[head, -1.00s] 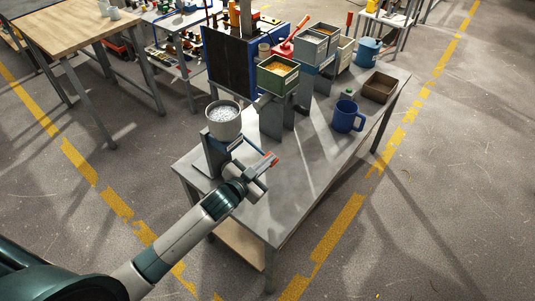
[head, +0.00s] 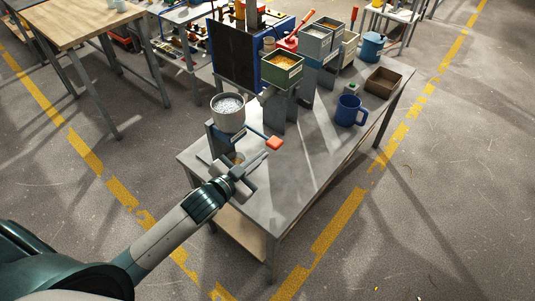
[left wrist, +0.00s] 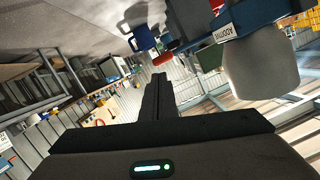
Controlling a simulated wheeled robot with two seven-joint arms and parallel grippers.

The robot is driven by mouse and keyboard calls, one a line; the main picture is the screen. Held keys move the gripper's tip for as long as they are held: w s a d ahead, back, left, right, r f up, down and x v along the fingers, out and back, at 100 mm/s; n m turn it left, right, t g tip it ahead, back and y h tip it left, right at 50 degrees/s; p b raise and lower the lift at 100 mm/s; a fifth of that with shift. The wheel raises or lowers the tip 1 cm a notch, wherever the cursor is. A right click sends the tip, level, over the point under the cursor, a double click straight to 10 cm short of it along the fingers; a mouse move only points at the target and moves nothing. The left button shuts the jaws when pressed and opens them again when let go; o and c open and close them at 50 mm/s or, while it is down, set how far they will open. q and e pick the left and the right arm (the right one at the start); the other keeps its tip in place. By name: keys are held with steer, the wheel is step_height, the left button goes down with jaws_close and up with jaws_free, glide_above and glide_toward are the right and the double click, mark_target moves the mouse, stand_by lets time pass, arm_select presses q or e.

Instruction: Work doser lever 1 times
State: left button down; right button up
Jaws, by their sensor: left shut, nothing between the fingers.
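The doser (head: 228,113) is a grey stand with a round hopper of whitish granules at the near left of the steel table. Its lever ends in an orange-red tip (head: 274,143) that sticks out to the right. My left gripper (head: 254,164) is shut and empty, just below and left of the lever tip, apart from it as far as I can tell. In the left wrist view the shut fingers (left wrist: 158,85) point toward the red lever tip (left wrist: 163,58). The pale hopper (left wrist: 262,72) and its white label show at right. My right gripper is out of view.
A blue mug (head: 350,110) and a brown tray (head: 383,82) stand on the right side of the table. A green bin (head: 282,68) and grey bins (head: 315,42) stand on supports at the back. The table's front right is clear.

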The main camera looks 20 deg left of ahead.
arm_select(q)
steer(key=shift+v, duration=1.45)
